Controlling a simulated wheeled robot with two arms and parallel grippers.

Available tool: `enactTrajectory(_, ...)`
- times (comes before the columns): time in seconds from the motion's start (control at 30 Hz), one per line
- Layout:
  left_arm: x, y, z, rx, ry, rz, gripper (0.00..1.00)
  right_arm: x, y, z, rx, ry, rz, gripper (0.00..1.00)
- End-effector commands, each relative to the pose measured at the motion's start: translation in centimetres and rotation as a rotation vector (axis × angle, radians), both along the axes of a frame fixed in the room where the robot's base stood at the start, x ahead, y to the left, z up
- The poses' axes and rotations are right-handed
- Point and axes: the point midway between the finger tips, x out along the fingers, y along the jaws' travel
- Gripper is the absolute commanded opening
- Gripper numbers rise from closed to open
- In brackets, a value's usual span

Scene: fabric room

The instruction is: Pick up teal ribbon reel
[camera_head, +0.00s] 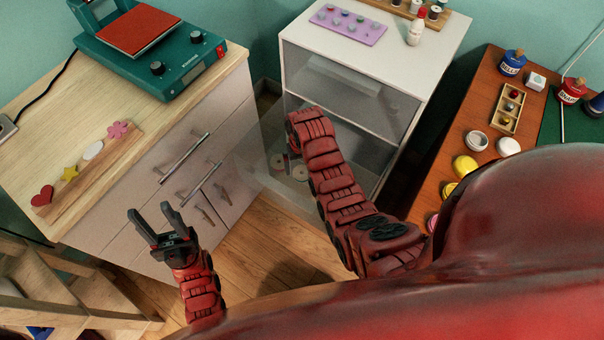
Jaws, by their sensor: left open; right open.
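Pale round reels (299,173) lie low inside the white cabinet (290,62), seen through its clear front. I cannot make out a teal ribbon reel among them; my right arm covers part of that shelf. My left gripper (152,217) is open and empty, its fingers pointing up in front of the drawer unit. My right arm reaches to the cabinet front and bends down at its far end. My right gripper (288,158) is small and mostly hidden there, beside the reels; I cannot see whether it touches one.
A wooden-topped drawer unit (60,120) with protruding handles bears a teal heat press (155,55). A brown table (455,120) with jars and lids stands at the right. A wooden stool (65,290) is at lower left. Wooden floor (260,240) is open between.

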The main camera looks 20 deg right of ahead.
Motion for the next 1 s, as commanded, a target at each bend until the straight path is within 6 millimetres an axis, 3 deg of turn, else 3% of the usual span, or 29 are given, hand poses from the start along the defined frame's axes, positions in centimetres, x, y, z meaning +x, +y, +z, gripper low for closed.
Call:
enactTrajectory(0.2, 0.0, 0.0, -0.3, 0.0, 0.0, 0.0, 0.5, 0.0, -0.2, -2.9, 0.0, 0.001, 0.0, 1.0)
enactTrajectory(0.43, 0.0, 0.0, -0.3, 0.0, 0.0, 0.0, 0.5, 0.0, -0.2, -3.1, 0.0, -0.002, -0.001, 1.0)
enactTrajectory(0.87, 0.0, 0.0, -0.3, 0.0, 0.0, 0.0, 0.5, 0.0, -0.2, -3.1, 0.001, -0.001, -0.001, 0.23)
enactTrajectory(1.0, 0.0, 0.0, -0.3, 0.0, 0.0, 0.0, 0.5, 0.0, -0.2, -3.1, 0.001, -0.001, -0.001, 0.2)
